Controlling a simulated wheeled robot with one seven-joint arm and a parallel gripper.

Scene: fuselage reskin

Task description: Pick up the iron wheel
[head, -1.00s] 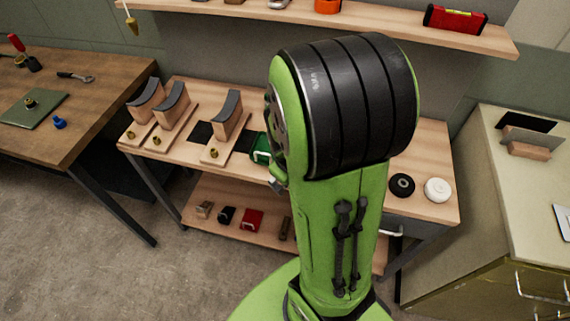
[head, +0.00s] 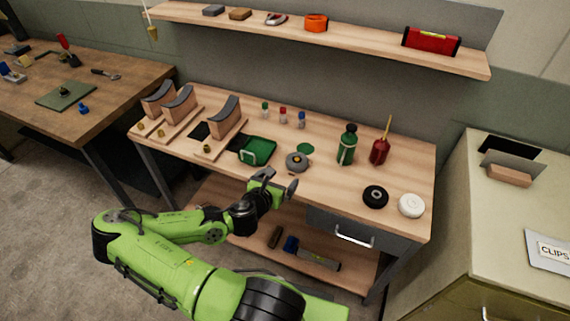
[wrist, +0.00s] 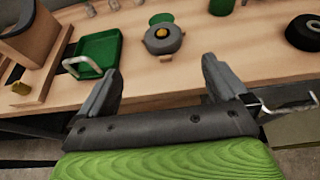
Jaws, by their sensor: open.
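A black wheel (head: 375,197) with a pale hub lies flat on the right part of the workbench and looks most like the iron wheel. A white wheel (head: 411,205) lies just right of it. The black wheel also shows at the right edge of the wrist view (wrist: 303,32). My gripper (head: 277,182) is open and empty at the front edge of the bench, left of the black wheel and apart from it. In the wrist view the two fingers (wrist: 160,82) are spread, with a grey round device (wrist: 163,38) beyond them.
The workbench (head: 330,178) also carries a green tray (head: 258,150), a green bottle (head: 347,145), a red oil can (head: 380,150) and wooden forms (head: 225,120). A shelf (head: 365,42) hangs above. A cabinet (head: 500,225) stands right. Bench surface around the wheels is clear.

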